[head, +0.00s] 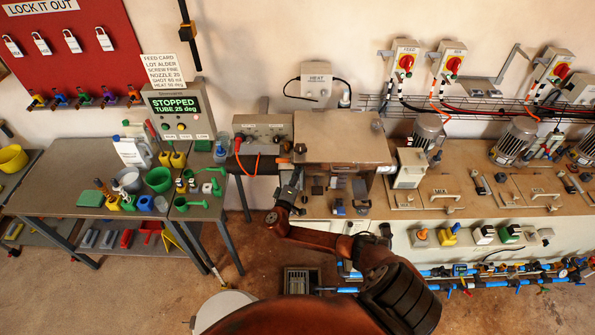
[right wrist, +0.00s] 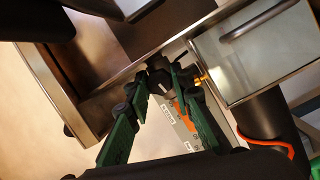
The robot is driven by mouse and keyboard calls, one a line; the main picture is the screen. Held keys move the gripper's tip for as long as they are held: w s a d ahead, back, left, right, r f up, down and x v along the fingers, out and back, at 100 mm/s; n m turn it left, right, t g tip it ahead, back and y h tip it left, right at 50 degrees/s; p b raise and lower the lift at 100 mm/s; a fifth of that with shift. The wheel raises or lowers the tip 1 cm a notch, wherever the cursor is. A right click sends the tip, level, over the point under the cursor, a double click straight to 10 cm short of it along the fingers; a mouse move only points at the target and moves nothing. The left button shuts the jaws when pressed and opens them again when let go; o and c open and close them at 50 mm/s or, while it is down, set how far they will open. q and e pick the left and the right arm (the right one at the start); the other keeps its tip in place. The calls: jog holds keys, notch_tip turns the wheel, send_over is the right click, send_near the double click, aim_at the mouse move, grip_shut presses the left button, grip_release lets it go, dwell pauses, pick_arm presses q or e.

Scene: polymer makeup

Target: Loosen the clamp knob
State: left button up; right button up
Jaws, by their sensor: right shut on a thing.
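My right gripper (right wrist: 159,82) shows in the right wrist view with its two green-padded fingers converging on a dark knob (right wrist: 158,72). The fingers are shut on the knob, one on each side, beside the edge of a metal housing. In the head view the right gripper (head: 291,186) is at the left end of the machine bench, below the metal hood. The knob is too small and covered to make out there. My left gripper is not in view.
A metal hood (head: 342,138) stands right above the right gripper. A grey control box (head: 262,130) with an orange cable is to its left. A side table (head: 85,178) with cups and scoops stands further left. A floor drain (head: 301,280) lies below.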

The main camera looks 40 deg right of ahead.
grip_shut()
jog(key=shift+f+n+t+h+b, duration=0.1)
jog(key=shift+n+t+h+b, duration=0.25)
jog(key=shift+n+b, duration=1.1)
jog(key=shift+f+n+t+h+b, duration=0.15)
jog(key=shift+n+t+b, duration=0.5)
jog(key=shift+n, duration=1.4)
jog(key=shift+r, duration=0.15)
jog(key=o, duration=0.6)
grip_release()
